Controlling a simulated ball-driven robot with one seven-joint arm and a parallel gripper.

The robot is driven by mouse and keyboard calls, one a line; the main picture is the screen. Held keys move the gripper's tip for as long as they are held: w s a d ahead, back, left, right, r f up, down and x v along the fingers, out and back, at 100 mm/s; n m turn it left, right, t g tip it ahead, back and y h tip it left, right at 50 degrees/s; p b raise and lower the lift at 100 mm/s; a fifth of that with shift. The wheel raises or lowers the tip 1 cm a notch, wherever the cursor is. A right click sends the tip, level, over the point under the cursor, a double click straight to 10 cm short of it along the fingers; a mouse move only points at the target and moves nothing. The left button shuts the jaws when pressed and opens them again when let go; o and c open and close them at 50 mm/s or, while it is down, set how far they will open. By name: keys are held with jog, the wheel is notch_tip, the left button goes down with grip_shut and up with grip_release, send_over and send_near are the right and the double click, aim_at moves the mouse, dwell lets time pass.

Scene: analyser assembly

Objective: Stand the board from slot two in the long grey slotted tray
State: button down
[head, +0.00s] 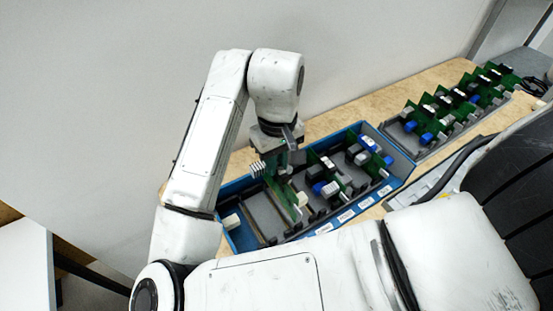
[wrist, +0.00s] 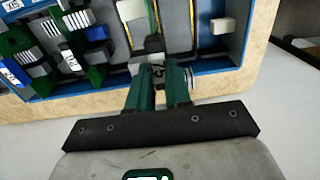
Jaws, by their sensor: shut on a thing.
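My gripper (head: 288,150) is shut on a green board (head: 285,188) over the left half of the blue case (head: 402,180). The board hangs edge down between the case walls; I cannot tell whether its lower edge is in a slot or clear of it. The label is only partly readable. The long grey slotted tray (head: 462,130) stands at the back right and holds several upright green boards.
Several boards with blue, white and grey parts (head: 330,175) stand in the case's right half. Its left part shows bare grey floor and a small white block (head: 231,221). The wooden bench (head: 350,108) is clear behind the case. Black cables (head: 537,86) lie beyond the tray.

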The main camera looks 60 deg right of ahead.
aim_at(277, 180)
jog(key=shift+f+b, duration=2.4)
jog(key=shift+f, duration=0.95)
dwell(1.7)
jog(key=c, duration=0.9)
grip_release()
jog(key=shift+c, duration=0.2)
jog(key=shift+o, duration=0.5)
jog(key=shift+r+p, duration=0.85)
jog(key=shift+p, duration=0.3)
